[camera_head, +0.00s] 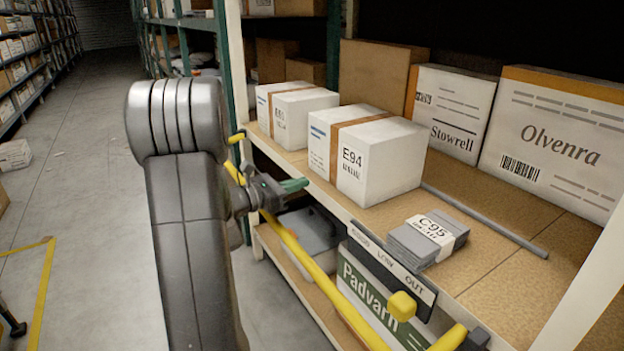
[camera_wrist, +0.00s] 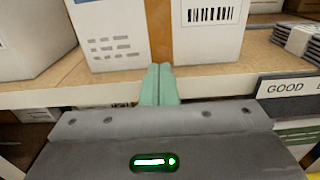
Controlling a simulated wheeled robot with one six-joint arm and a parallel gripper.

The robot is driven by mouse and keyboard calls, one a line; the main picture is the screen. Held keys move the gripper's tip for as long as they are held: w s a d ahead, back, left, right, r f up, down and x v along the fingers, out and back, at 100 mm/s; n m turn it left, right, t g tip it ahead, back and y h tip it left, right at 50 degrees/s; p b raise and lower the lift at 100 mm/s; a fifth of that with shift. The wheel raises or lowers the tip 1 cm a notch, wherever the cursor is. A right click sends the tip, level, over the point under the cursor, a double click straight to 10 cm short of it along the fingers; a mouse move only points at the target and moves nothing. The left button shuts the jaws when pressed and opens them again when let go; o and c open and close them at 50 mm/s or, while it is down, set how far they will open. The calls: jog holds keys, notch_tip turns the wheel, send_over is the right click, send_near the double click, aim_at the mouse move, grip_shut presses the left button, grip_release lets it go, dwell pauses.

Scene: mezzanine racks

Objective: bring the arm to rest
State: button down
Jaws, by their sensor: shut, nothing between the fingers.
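My gripper (camera_head: 294,185) is in front of the rack's shelf edge, below and in front of the white E94 box. In the wrist view my gripper (camera_wrist: 160,72) shows as two green fingers pressed together, with nothing between them. The fingers point towards the white E94 box (camera_wrist: 207,35), which has a brown band. The fingertips overlap the shelf's front edge in the wrist view; whether they touch it I cannot tell. My arm stands raised at the left of the head view and hides part of the aisle and rack.
The E94 box (camera_head: 382,163), a second white box (camera_head: 297,112) and a grey C95 bundle (camera_head: 428,238) stand on the shelf (camera_head: 490,262). A grey rod (camera_head: 488,220) lies there. A yellow rail (camera_head: 325,290) runs along the front. The aisle floor (camera_head: 75,150) at left is mostly clear.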

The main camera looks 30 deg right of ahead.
aim_at(333, 173)
jog(key=a, duration=0.6)
jog(key=shift+s+a+p, duration=0.25)
jog(key=shift+p, duration=0.15)
jog(key=shift+d, duration=0.15)
jog(key=d, duration=0.4)
jog(key=d+b, duration=0.1)
jog(key=d, duration=0.4)
jog(key=w+d+b, duration=0.1)
jog(key=d, duration=0.3)
jog(key=shift+d, duration=0.4)
